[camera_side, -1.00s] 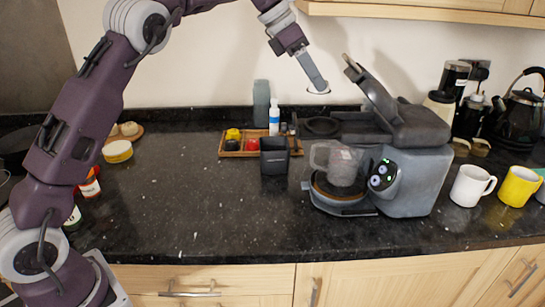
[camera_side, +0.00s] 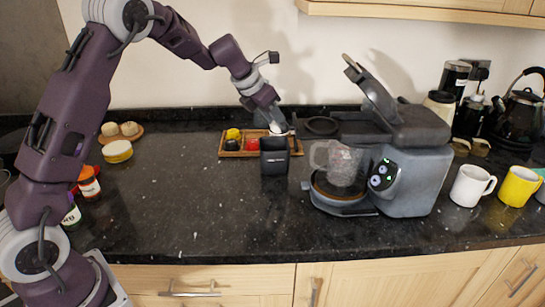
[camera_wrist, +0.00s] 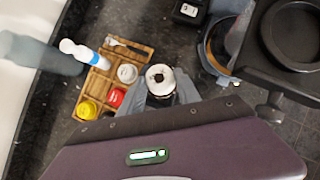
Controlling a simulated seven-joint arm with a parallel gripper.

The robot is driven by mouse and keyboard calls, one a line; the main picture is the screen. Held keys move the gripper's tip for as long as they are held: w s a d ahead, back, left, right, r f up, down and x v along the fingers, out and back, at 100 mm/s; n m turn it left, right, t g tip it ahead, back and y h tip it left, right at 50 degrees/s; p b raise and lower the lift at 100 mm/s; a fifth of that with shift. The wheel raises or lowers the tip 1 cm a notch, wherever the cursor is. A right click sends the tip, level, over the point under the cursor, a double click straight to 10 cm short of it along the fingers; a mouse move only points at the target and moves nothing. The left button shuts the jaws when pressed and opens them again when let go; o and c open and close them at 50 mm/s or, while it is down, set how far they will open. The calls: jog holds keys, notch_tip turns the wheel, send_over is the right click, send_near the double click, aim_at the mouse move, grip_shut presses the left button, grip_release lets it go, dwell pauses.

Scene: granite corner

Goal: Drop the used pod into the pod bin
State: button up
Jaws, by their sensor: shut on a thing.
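My gripper (camera_side: 280,126) points down and is shut on the used pod (camera_wrist: 160,77). The pod has a pale rim and a dark centre, and sits between my two grey fingers in the wrist view. In the side view the pod is small and mostly masked by the fingers. The pod bin (camera_side: 275,160) is a small dark open box with pale lettering on its front, upright on the counter. My fingertips are just above its rim in the side picture; exact depth over the opening is unclear.

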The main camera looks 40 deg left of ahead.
jog(key=o, duration=1.4)
jog(key=shift+r, duration=0.1)
jog(key=d+v, duration=0.1)
jog(key=v, duration=0.6)
jog(key=s+d+r+m+h, duration=0.1)
jog(key=s+d+r+m, duration=0.3)
jog(key=s+m, duration=0.4)
jog(key=s+d+r+m, duration=0.3)
jog(key=s+d+m, duration=0.1)
jog(key=s+m, duration=0.4)
jog(key=s+f+m, duration=0.1)
jog(key=s+m, duration=0.5)
jog(key=s, duration=0.1)
jog(key=s+d+f+m+y, duration=0.1)
jog(key=s+f+m, duration=0.1)
jog(key=s+m, duration=0.4)
jog(key=s+d+f+m+y, duration=0.1)
jog(key=s+f+m, duration=0.1)
jog(key=s+m, duration=0.3)
jog(key=shift+s+f+m+g, duration=0.1)
jog(key=shift+s+m+g, duration=0.1)
jog(key=shift+s, duration=0.9)
jog(key=shift+s+f+m+g, duration=0.1)
jog(key=shift+s+m+g, duration=0.1)
jog(key=shift+s, duration=0.9)
